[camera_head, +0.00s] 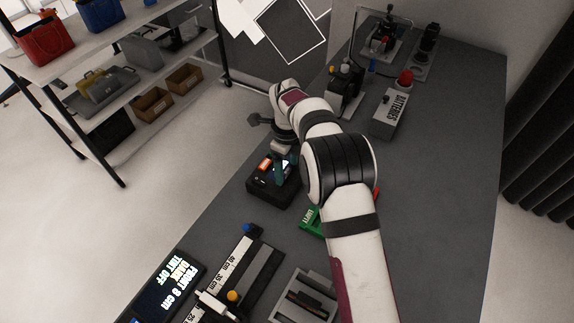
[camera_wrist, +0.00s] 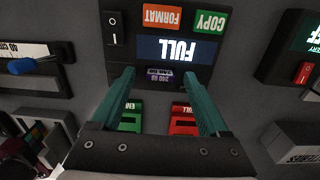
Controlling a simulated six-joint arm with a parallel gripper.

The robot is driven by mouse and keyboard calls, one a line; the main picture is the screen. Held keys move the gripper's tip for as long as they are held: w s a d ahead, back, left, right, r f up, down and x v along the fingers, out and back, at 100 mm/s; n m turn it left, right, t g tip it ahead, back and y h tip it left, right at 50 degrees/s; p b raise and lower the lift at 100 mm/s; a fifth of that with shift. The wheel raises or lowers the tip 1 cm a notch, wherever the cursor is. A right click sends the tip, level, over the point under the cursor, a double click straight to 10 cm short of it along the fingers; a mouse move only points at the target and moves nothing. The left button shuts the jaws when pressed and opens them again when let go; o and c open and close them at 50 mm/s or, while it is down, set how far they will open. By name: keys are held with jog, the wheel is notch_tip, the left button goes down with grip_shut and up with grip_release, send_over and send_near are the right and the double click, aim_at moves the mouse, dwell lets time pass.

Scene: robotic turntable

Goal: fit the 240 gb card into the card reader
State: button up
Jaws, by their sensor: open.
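The card reader (camera_wrist: 178,48) is a black box with a switch, an orange FORMAT button, a green COPY button and a display reading FULL. Its lettering is upside down in the wrist view. The purple card marked 240 GB (camera_wrist: 160,76) sits at the reader's slot just below the display; how deep it is cannot be told. My gripper (camera_wrist: 158,78) is open, its teal fingers either side of the card, with gaps to it. In the head view my gripper (camera_head: 283,168) is over the reader (camera_head: 268,193); the card cannot be made out there.
A green tray (camera_wrist: 130,120) and a red tray marked FULL (camera_wrist: 184,122) lie close below the reader, partly behind my fingers. A ruler rig (camera_head: 240,268) and a lit display (camera_head: 168,290) stand at front left. A batteries box (camera_head: 388,115) stands farther back.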

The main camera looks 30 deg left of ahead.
aim_at(287, 170)
notch_tip(287, 170, up, 16)
dwell(0.3)
jog(key=shift+f, duration=0.15)
jog(key=s+d+r+n, duration=0.3)
jog(key=d+r, duration=0.1)
jog(key=d, duration=0.6)
jog(key=s+d+r+n, duration=0.2)
jog(key=s+d+r, duration=0.1)
jog(key=d, duration=0.7)
jog(key=s+d+f+n, duration=0.2)
jog(key=s+d, duration=0.2)
jog(key=s, duration=0.3)
jog(key=s+d+f+n+y, duration=0.1)
jog(key=s+d+f+n, duration=0.1)
jog(key=s, duration=0.4)
jog(key=s+d+f+n, duration=0.2)
jog(key=s+d+n, duration=0.1)
jog(key=s+d, duration=0.2)
jog(key=s, duration=0.2)
jog(key=shift+s+d+f+y, duration=0.25)
jog(key=shift+s+d+y, duration=0.05)
jog(key=shift+s+y, duration=0.1)
jog(key=shift+w, duration=0.1)
